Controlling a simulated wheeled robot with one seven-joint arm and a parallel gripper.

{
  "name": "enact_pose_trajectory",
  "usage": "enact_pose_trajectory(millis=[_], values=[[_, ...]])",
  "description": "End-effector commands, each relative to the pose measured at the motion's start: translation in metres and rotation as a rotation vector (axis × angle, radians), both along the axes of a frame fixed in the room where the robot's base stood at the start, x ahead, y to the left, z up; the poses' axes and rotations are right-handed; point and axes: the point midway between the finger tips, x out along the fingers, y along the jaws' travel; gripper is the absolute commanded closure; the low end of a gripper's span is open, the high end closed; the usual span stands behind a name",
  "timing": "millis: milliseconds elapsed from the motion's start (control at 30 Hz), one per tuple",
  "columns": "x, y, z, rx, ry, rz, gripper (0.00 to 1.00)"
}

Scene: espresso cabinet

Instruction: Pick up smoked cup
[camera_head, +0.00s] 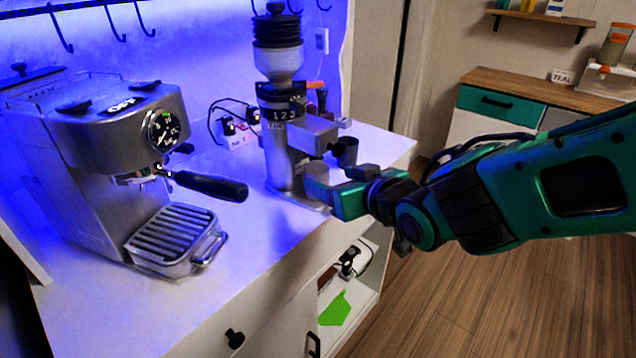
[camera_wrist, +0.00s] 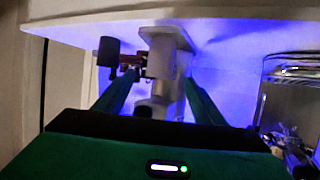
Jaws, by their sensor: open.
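A small grey, smoky-looking cup (camera_head: 316,178) stands at the foot of the grinder, on its right side in the head view. My gripper (camera_head: 340,190) reaches in from the right, with its fingertips close beside the cup. It is open, and one finger overlaps the cup's lower part in the picture. I cannot tell whether they touch. In the wrist view my gripper (camera_wrist: 158,82) shows two green fingers spread apart, with grey and dark parts between them. The cup is hard to make out there.
The tall grinder (camera_head: 282,110) stands right behind the cup, and a dark cylinder (camera_head: 345,151) juts from its side above my fingers. The espresso machine (camera_head: 110,140) is to the left. The white counter (camera_head: 255,240) is clear in front.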

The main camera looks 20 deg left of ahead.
Motion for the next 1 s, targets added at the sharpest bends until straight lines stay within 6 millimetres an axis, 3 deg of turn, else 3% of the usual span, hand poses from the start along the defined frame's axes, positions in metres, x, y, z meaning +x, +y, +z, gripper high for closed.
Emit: enact_pose_trajectory(millis=[800, 1000], values=[[0.052, 0.05, -0.032, -0.002, 0.003, -0.001, 0.36], [0.056, 0.053, -0.034, -0.001, 0.002, -0.002, 0.36]])
